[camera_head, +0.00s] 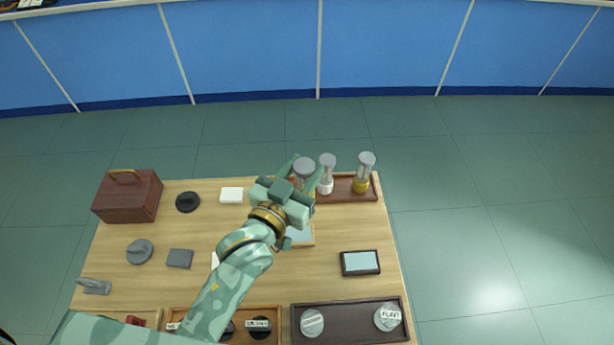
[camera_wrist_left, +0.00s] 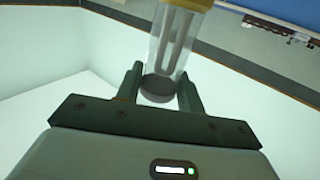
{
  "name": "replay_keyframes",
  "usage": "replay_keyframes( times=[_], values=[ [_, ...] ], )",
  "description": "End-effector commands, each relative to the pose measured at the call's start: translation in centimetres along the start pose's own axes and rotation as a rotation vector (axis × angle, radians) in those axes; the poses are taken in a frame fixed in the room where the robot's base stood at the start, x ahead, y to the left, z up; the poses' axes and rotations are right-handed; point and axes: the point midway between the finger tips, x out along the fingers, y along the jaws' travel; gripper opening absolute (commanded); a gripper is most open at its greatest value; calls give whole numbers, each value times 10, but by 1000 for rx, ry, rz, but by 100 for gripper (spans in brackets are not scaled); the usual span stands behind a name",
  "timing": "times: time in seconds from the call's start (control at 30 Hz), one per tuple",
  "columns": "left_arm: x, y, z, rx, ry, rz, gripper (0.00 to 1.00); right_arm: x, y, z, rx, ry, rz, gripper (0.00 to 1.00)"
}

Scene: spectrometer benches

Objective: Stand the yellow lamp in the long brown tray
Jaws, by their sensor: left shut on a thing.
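My left gripper (camera_head: 306,167) is shut on a glass lamp (camera_head: 304,168) with a grey cap. In the left wrist view the lamp (camera_wrist_left: 172,55) shows a yellow part at the top edge and its grey cap between the fingers. The long reddish-brown tray (camera_head: 348,196) lies along the table's back edge, its left part behind my gripper. A white-based lamp (camera_head: 326,185) and another yellow-based lamp (camera_head: 361,184) stand in it. My gripper hides the held lamp's foot, so I cannot tell whether it touches the tray. My right gripper is out of view.
A dark brown tray (camera_head: 349,323) with two round pieces lies at the front right. A brown box (camera_head: 128,197) stands at the back left. A black-framed plate (camera_head: 360,262) lies right of my arm. Bare wood surrounds it.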

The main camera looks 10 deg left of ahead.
Motion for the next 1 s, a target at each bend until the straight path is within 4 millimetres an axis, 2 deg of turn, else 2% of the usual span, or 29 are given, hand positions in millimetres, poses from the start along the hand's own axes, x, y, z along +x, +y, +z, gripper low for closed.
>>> replay_keyframes(
  times=[0.27,0.4,0.5,0.77,0.9,1.0],
  values=[
    [50,-57,36,6,0,-3,0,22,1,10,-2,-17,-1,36],
    [66,-76,66,2,-3,-3,0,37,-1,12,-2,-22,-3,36],
    [73,-84,78,1,-1,-4,0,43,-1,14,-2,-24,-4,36],
    [83,-95,93,0,1,-3,0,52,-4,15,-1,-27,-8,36],
    [83,-95,120,-2,-2,-3,0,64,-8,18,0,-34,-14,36],
    [83,-95,125,-2,1,-3,0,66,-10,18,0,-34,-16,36]
  ],
)
